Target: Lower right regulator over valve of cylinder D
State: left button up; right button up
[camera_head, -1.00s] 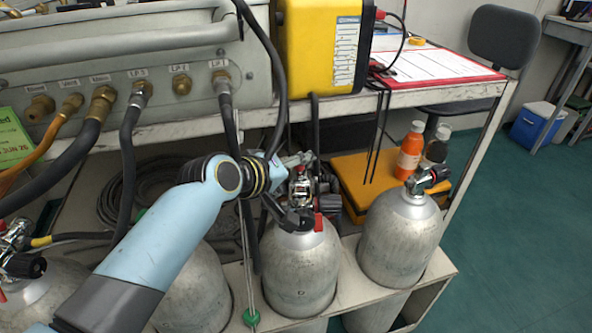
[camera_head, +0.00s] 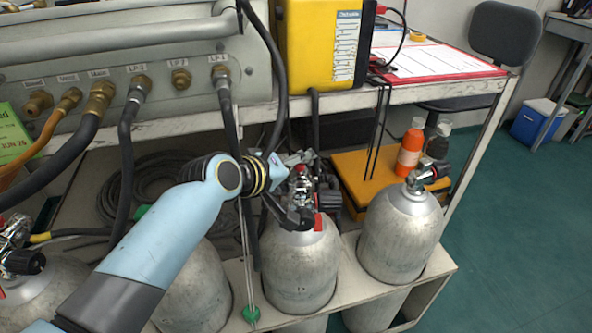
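My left gripper (camera_head: 292,190) is over the shoulder of the third silver cylinder (camera_head: 300,268) from the left. It appears closed around a chrome regulator (camera_head: 301,183) with a red top, though dark finger parts partly hide the contact. The regulator is right above that cylinder; its valve is hidden, so I cannot tell whether they touch. A red tag (camera_head: 319,222) hangs just below. The rightmost cylinder (camera_head: 400,238) stands beside it with a bare black-knobbed valve (camera_head: 428,174). No letters are readable on the cylinders, so I cannot tell which is D. My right gripper is out of view.
The panel (camera_head: 130,70) with hoses and a yellow case (camera_head: 320,45) stand behind and above. An orange box (camera_head: 350,165) and bottle (camera_head: 410,148) stand behind the cylinders. A dark hose (camera_head: 228,115) hangs behind my gripper. Another regulator (camera_head: 15,235) sits at far left.

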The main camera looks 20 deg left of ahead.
pick_arm(q)
jog(key=o, duration=0.6)
jog(key=shift+c, duration=0.2)
jog(key=shift+s+f, duration=0.1)
jog(key=shift+s, duration=0.05)
jog(key=v, duration=1.2)
